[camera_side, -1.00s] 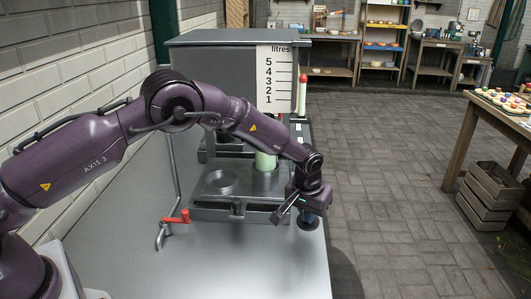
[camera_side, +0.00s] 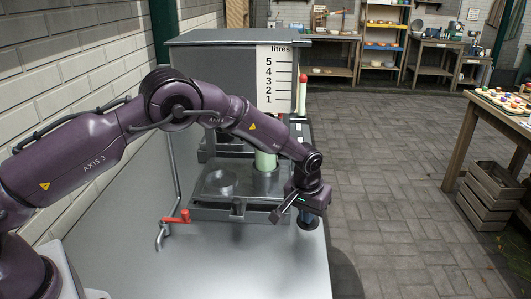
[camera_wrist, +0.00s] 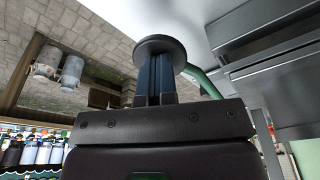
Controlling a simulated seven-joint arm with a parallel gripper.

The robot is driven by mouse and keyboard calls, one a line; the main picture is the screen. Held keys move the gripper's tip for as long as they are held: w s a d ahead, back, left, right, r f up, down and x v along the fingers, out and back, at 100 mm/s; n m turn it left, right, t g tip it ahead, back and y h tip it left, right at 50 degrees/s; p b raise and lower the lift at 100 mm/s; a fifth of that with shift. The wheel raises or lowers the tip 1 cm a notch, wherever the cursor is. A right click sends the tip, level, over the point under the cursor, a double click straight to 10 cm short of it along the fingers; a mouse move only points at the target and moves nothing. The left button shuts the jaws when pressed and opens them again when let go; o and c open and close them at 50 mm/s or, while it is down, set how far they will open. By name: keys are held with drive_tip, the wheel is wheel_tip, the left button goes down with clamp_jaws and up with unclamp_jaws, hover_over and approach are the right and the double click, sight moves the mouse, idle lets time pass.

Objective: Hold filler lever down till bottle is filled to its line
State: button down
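My gripper (camera_side: 308,217) points down at the right edge of the grey bench, just right of the filler tray. In the wrist view its blue fingers (camera_wrist: 158,78) are close together, with a dark round disc (camera_wrist: 160,44) at their tips. I cannot tell whether they grip the disc or only touch it. A pale green bottle (camera_side: 265,161) stands upright at the right of the tray, partly behind my arm. Its fill line and level are not readable. A crank with a red handle (camera_side: 181,216) is left of the tray, apart from my gripper.
A litre scale (camera_side: 277,79) marked 1 to 5 hangs on the grey cabinet (camera_side: 215,62). A wooden table (camera_side: 466,128) and crate (camera_side: 489,195) stand right, beyond open floor.

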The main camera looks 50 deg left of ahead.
drive_tip(key=shift+w+a+r, duration=0.1)
drive_tip(key=shift+r, duration=1)
drive_tip(key=shift+w+r, duration=0.1)
drive_tip(key=shift+r, duration=1.15)
drive_tip(key=shift+d+r, duration=0.2)
drive_tip(key=shift+r, duration=0.85)
drive_tip(key=shift+a+r, duration=0.1)
drive_tip(key=shift+r, duration=1.1)
